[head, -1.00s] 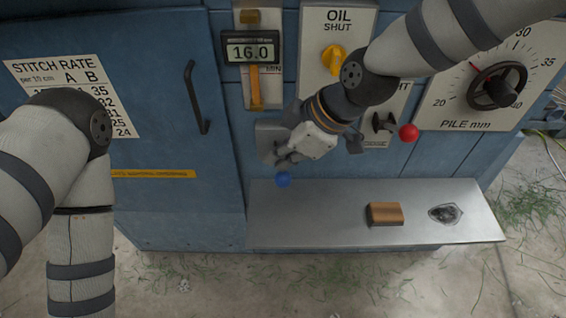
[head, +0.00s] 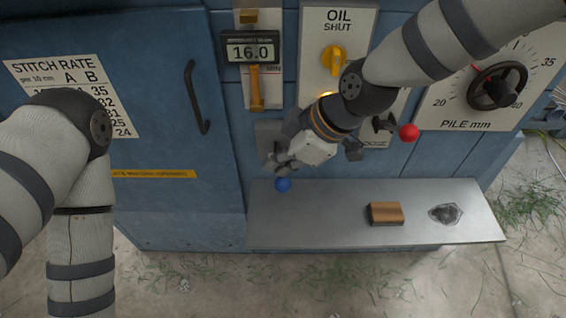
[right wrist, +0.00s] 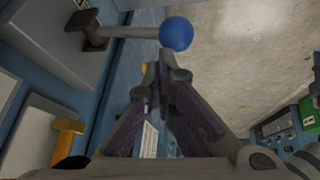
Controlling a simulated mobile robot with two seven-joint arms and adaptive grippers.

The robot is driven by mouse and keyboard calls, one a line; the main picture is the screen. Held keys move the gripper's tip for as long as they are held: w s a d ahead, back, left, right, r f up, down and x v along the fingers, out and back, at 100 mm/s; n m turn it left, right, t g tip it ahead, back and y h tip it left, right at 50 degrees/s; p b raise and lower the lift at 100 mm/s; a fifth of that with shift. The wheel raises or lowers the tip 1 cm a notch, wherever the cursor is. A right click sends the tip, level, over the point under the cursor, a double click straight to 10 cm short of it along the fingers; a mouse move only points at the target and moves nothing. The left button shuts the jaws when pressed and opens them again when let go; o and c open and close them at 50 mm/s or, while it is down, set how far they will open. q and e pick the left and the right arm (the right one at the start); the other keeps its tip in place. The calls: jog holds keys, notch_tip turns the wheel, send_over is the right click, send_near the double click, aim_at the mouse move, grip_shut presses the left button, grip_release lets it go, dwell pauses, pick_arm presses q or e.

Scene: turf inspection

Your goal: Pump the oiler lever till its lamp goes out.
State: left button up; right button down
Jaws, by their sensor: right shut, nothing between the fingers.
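The oiler lever ends in a blue ball (head: 283,184) on a grey shaft, above the left end of the steel shelf. In the right wrist view, the blue ball (right wrist: 176,34) and shaft (right wrist: 128,31) lie just beyond my fingertips. My right gripper (head: 277,163) is shut and empty, close above the ball in the head view; whether they touch I cannot tell. It also shows in the wrist view (right wrist: 160,78). An amber glow (head: 326,95), apparently a lit lamp, peeks out beside my right arm. My left arm is at the left; its gripper is out of view.
A red ball (head: 408,132) on another control sits right of my right wrist. A yellow oil valve (head: 334,59), a display reading 16.0 (head: 250,52) and a pile handwheel (head: 497,86) are above.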

aim_at(281, 182)
pick_arm(q)
jog(key=shift+f, duration=0.1)
pick_arm(e)
jog(key=shift+s+f, duration=0.3)
jog(key=shift+f, duration=0.3)
jog(key=shift+s+f, duration=0.25)
jog(key=shift+f, duration=0.35)
jog(key=shift+s+f, duration=0.3)
jog(key=shift+f, duration=0.3)
dwell(1.4)
dwell(0.4)
